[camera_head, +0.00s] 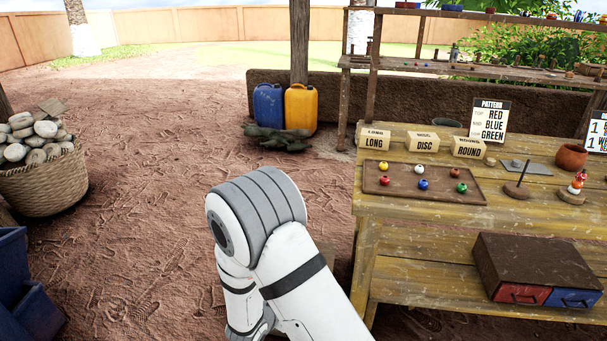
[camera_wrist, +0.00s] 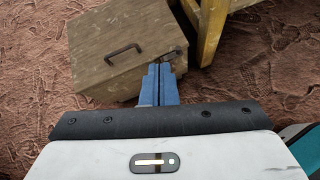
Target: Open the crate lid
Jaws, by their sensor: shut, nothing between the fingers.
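A wooden crate (camera_wrist: 112,88) stands on the reddish ground in the wrist view, close to a yellowish wooden leg. Its brown lid (camera_wrist: 100,62) lies over the top and looks closed. A dark curved handle (camera_wrist: 124,51) is fixed on the lid. My gripper (camera_wrist: 159,70) has blue fingers pressed together with nothing between them. The fingertips show over the right part of the crate, right of and below the handle in the picture. I cannot tell whether they touch the crate. A small dark fitting by the crate's right edge is partly hidden by the fingers.
The yellowish workbench (camera_head: 395,216) fills the right, with a tray (camera_head: 377,187) of coloured beads and a drawer box (camera_head: 520,255). Its leg (camera_wrist: 211,30) stands beside the crate. A stone basket (camera_head: 45,190) and blue bins are left. Open ground lies between.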

